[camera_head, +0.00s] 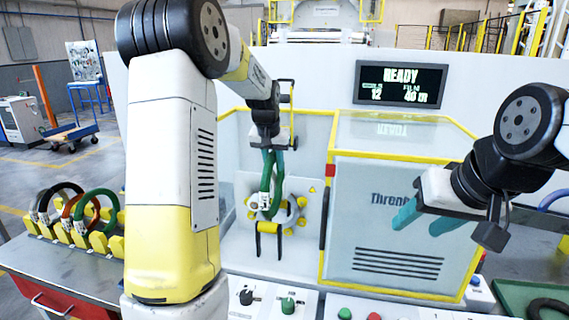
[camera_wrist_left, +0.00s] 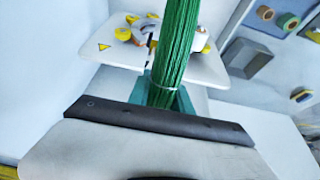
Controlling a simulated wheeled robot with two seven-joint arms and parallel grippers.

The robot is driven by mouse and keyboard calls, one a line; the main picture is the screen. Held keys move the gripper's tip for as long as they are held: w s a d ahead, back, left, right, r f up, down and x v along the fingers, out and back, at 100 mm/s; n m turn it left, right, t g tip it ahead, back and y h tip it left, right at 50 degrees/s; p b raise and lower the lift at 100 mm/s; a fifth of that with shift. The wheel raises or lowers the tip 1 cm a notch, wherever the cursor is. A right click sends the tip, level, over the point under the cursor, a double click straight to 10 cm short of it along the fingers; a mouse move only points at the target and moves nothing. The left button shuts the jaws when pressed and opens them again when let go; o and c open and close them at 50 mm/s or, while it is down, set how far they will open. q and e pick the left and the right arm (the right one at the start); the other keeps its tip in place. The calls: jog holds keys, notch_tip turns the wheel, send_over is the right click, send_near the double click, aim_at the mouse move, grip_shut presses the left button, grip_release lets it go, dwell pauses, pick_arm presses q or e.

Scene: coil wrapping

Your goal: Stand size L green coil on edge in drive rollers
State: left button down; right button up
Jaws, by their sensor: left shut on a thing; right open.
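The green coil (camera_head: 265,188) hangs on edge from my left gripper (camera_head: 273,152), which is shut on its top. A white label sits near the coil's lower end. The coil is in front of the wrapping plate with the yellow drive rollers (camera_head: 269,227), its lower end close to them; I cannot tell whether it touches. In the left wrist view the coil (camera_wrist_left: 178,45) runs up from between the teal fingers (camera_wrist_left: 165,98). My right gripper (camera_head: 425,219) is open and empty in front of the grey cabinet.
A rack (camera_head: 75,236) at the left holds several coils on edge, including another green one (camera_head: 98,212). The yellow-framed cabinet (camera_head: 395,230) stands right of the rollers. Knobs and buttons line the front panel (camera_head: 310,304). A display (camera_head: 400,84) reads READY, 12, 40.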

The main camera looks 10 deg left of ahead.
aim_at(272, 153)
pick_arm(q)
jog(key=shift+f, duration=0.5)
dwell(0.4)
jog(key=c, duration=1.1)
grip_release()
jog(key=shift+f, duration=0.15)
jog(key=v, duration=0.8)
jog(key=s+d+r+h, duration=0.15)
jog(key=s+r, duration=0.25)
jog(key=s, duration=1)
jog(key=shift+t+h, duration=0.25)
jog(key=shift+t, duration=0.65)
jog(key=s+d+f, duration=0.1)
jog(key=s, duration=0.4)
jog(key=s+d+f, duration=0.1)
jog(key=s, duration=0.5)
jog(key=s+d+f, duration=0.1)
jog(key=s, duration=0.5)
jog(key=shift+s+d+f, duration=0.1)
jog(key=shift+s+d, duration=0.05)
